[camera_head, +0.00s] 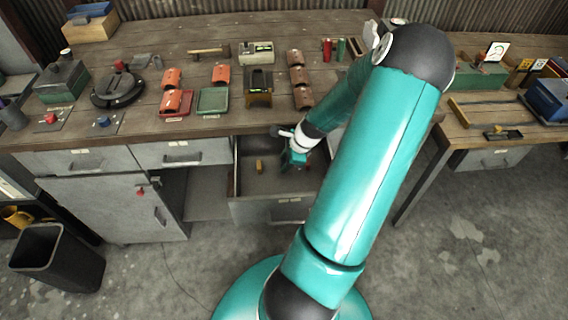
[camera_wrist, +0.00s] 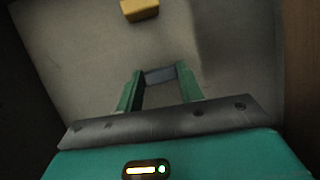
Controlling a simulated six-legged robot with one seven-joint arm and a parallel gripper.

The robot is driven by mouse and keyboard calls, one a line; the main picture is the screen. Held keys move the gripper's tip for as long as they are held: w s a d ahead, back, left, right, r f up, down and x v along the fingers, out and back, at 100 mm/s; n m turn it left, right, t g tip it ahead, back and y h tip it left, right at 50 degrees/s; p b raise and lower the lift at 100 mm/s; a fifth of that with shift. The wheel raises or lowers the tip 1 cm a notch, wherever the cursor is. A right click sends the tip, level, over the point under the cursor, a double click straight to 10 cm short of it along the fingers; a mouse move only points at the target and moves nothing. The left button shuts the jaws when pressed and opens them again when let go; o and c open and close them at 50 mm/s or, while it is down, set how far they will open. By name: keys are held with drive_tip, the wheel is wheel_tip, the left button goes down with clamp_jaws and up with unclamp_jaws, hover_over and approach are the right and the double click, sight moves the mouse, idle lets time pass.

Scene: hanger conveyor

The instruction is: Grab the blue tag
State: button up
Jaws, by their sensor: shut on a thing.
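My gripper (camera_wrist: 160,84) reaches down into the open drawer (camera_head: 265,212) below the workbench. Its two green fingers are shut on a small flat grey-blue piece (camera_wrist: 160,75), which looks like the blue tag. The piece spans the gap between the fingertips. In the head view my gripper (camera_head: 294,161) is small and partly covered by my arm, and the tag cannot be made out there. I cannot tell whether the tag touches the drawer floor.
A yellow block (camera_wrist: 139,9) lies on the drawer floor, apart from my gripper; it also shows in the head view (camera_head: 259,167). Drawer walls stand close on both sides. The workbench (camera_head: 135,128) above holds several tools and parts. A dark bin (camera_head: 58,262) stands at lower left.

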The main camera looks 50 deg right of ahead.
drive_tip(key=shift+r, duration=0.3)
drive_tip(key=shift+c, duration=0.9)
drive_tip(key=shift+s+f+t, duration=0.1)
drive_tip(key=shift+s+t, duration=0.1)
drive_tip(key=shift+t, duration=0.1)
drive_tip(key=shift+s+d+t+y, duration=0.1)
drive_tip(key=shift+s+t+y, duration=0.15)
drive_tip(key=shift+t, duration=0.4)
drive_tip(key=shift+s+d+t+y, duration=0.15)
drive_tip(key=shift+t+y, duration=0.1)
drive_tip(key=shift+t, duration=0.4)
drive_tip(key=s+d+r, duration=0.1)
drive_tip(key=s+r, duration=0.2)
drive_tip(key=r, duration=0.7)
drive_tip(key=s+d+g, duration=0.1)
drive_tip(key=s+d, duration=0.1)
drive_tip(key=s, duration=0.4)
drive_tip(key=s+d+r+g, duration=0.1)
drive_tip(key=s+d, duration=0.1)
drive_tip(key=s, duration=0.5)
drive_tip(key=s+d+r+g+h, duration=0.1)
drive_tip(key=s+d, duration=0.1)
drive_tip(key=s, duration=0.5)
drive_tip(key=shift+d+r, duration=0.25)
drive_tip(key=shift+d, duration=0.1)
